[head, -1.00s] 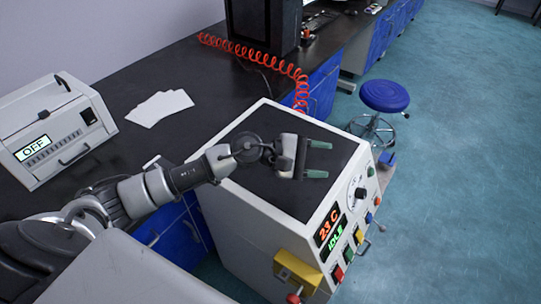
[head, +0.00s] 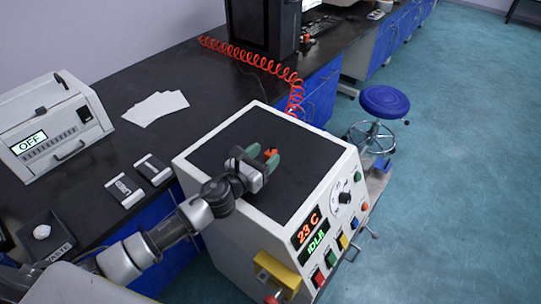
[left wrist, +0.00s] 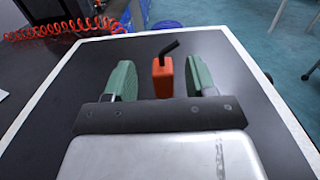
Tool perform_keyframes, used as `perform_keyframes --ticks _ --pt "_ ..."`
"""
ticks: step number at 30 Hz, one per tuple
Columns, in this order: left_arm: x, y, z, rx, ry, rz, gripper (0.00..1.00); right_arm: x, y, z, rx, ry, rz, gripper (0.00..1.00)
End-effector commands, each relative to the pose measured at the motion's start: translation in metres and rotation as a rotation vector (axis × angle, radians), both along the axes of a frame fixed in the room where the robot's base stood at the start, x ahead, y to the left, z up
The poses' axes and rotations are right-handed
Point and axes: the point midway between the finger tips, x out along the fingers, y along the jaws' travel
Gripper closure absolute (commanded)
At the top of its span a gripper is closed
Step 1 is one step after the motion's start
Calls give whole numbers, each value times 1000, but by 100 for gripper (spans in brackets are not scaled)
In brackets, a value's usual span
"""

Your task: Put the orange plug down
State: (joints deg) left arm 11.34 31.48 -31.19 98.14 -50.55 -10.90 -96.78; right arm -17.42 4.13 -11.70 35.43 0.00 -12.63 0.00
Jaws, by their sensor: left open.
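The orange plug (head: 271,153) stands upright on the black top (head: 235,130) of the white rheometer, near its middle. In the left wrist view, the plug (left wrist: 162,78) is a small orange block with a bent black piece at its top. My left gripper (head: 262,154) is open, with its green fingers on either side of the plug. In the left wrist view, the fingers of my left gripper (left wrist: 160,78) show a gap to the plug on both sides. My right gripper is not in view.
The rheometer's front panel (head: 310,232) reads 23 C and IDLE. A red coiled hose (head: 258,62) lies behind on the dark bench. A white device reading OFF (head: 50,125), white sheets (head: 155,107) and a waste tray (head: 62,252) are at left. A blue stool (head: 385,101) stands right.

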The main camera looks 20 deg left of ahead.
Motion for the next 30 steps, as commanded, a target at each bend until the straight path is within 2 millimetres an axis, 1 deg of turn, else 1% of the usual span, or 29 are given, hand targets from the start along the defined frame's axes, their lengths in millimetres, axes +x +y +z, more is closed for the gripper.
perform_keyframes --ticks 6,9,12,18,20,27,29,30 --pt "30 -14 -3 -3 -1 0 45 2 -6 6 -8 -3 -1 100" --pt "40 -17 -4 0 -1 0 45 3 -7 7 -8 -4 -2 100" --pt "44 -19 -4 1 0 -1 45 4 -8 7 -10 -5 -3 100" --pt "44 -18 -5 2 -1 -1 45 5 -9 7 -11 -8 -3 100" --pt "44 -18 -5 2 -1 -1 54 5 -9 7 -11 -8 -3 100" --pt "43 -18 -5 2 -1 -1 91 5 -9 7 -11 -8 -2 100" --pt "43 -18 -5 2 -1 -1 98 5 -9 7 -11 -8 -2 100" --pt "44 -18 -4 2 -1 -1 100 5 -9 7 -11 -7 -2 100"
